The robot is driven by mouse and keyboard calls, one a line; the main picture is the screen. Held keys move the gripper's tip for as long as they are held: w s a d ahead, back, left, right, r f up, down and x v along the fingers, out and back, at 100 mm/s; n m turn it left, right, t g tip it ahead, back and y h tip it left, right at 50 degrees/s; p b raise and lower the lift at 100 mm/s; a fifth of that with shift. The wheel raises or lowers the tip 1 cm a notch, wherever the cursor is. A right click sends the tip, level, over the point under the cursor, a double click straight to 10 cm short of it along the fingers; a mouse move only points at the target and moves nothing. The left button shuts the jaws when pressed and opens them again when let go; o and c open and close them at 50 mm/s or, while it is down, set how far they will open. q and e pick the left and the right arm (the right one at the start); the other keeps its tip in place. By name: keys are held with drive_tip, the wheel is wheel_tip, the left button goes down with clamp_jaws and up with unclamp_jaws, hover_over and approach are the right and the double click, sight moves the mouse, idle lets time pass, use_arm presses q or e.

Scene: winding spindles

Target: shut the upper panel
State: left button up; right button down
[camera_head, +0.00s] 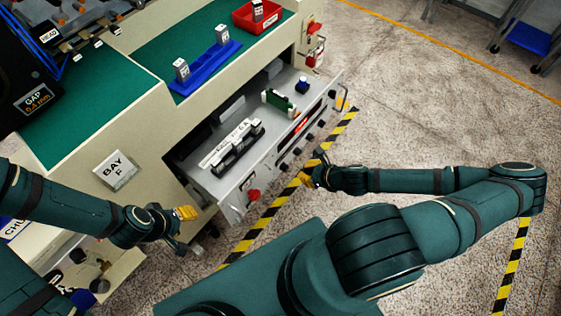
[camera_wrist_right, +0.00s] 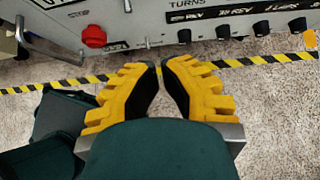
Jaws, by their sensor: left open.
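The upper panel (camera_head: 205,183) is a grey drawer-like tray pulled out from the cream machine body. Its front face, with a red knob (camera_head: 253,194) and a row of dark knobs, also shows in the right wrist view (camera_wrist_right: 150,25). My left gripper (camera_head: 188,226) is open and empty, left of the panel's near corner; its fingers are partly hidden. My right gripper (camera_head: 309,180) is in front of the panel's face, over the floor and apart from it. In the right wrist view its yellow fingertips (camera_wrist_right: 160,64) come together with nothing between them.
On the panel lie a dark rack of parts (camera_head: 238,148) and a green part (camera_head: 277,101). A blue tray (camera_head: 205,70) and a red bin (camera_head: 262,16) stand on the green top. Striped floor tape (camera_head: 270,207) runs before the machine. Floor to the right is open.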

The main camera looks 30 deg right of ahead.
drive_tip(key=x, duration=0.4)
drive_tip(key=r+b+x, duration=0.1)
drive_tip(key=x, duration=0.3)
drive_tip(key=w+x, duration=0.1)
drive_tip(key=x, duration=0.2)
drive_tip(key=shift+w+a+f+b, duration=0.1)
drive_tip(key=shift+w+a+b, duration=0.15)
drive_tip(key=shift+w+b, duration=0.15)
drive_tip(key=shift+w+a, duration=0.25)
drive_tip(key=shift+w, duration=0.4)
drive_tip(key=shift+w, duration=0.1)
approach(228, 129)
drive_tip(key=s+f, duration=0.2)
drive_tip(key=s+d+f, duration=0.2)
drive_tip(key=s+f, duration=0.1)
drive_tip(key=shift+s+f, duration=0.35)
drive_tip(key=w+a, duration=0.1)
drive_tip(key=w, duration=0.2)
drive_tip(key=w+a+b, duration=0.1)
drive_tip(key=w+a, duration=0.1)
drive_tip(key=w, duration=0.2)
drive_tip(key=w+a+b, duration=0.1)
drive_tip(key=w, duration=0.3)
drive_tip(key=shift+w+a, duration=0.2)
drive_tip(key=shift+a, duration=0.1)
drive_tip(key=shift+d, duration=0.1)
